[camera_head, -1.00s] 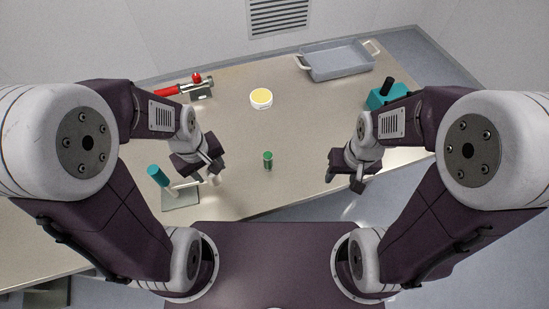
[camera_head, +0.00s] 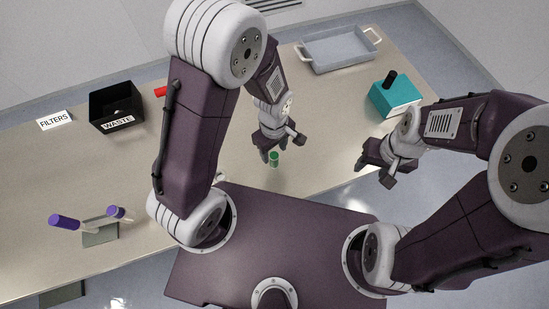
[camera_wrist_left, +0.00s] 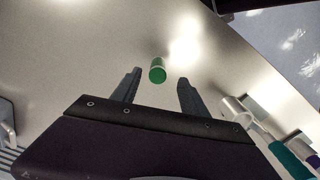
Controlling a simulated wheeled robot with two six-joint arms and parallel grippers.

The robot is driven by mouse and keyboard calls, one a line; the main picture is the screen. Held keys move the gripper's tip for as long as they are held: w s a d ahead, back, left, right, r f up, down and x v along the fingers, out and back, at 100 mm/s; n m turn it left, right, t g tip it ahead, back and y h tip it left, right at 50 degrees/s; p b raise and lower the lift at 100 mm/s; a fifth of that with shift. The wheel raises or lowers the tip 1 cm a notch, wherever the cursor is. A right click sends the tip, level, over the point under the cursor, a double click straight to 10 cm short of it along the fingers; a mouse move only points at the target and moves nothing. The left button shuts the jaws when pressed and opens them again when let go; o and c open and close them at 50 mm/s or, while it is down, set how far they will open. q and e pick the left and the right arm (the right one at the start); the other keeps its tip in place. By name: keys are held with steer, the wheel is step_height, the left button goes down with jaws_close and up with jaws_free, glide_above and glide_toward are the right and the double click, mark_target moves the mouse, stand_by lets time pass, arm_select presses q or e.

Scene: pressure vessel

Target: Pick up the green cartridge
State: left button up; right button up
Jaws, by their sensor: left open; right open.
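The green cartridge (camera_head: 274,158) is a small cylinder upright on the table near its front edge. My left gripper (camera_head: 282,148) is open and empty just beside it in the head view. In the left wrist view the cartridge (camera_wrist_left: 157,70) lies in the gap between the two open fingers (camera_wrist_left: 158,78), just beyond their tips; whether they are level with it I cannot tell. My right gripper (camera_head: 376,170) is open and empty, to the right of the cartridge.
A black WASTE bin (camera_head: 117,107) and a FILTERS label (camera_head: 55,120) stand at the left. A grey tray (camera_head: 341,50) and a teal block (camera_head: 393,98) with a black knob are at the back right. A purple-ended item (camera_head: 65,222) sits at the front left.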

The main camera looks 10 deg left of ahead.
mark_target(275, 155)
arm_select(q)
steer(key=shift+w+f, duration=0.15)
steer(key=shift+f, duration=0.25)
step_height(275, 155, down, 4)
steer(key=shift+f+p, duration=0.25)
steer(key=shift+p, duration=0.15)
steer(key=shift+w+f, duration=0.1)
steer(key=shift+f, duration=0.1)
steer(key=shift+r, duration=0.1)
jaws_close()
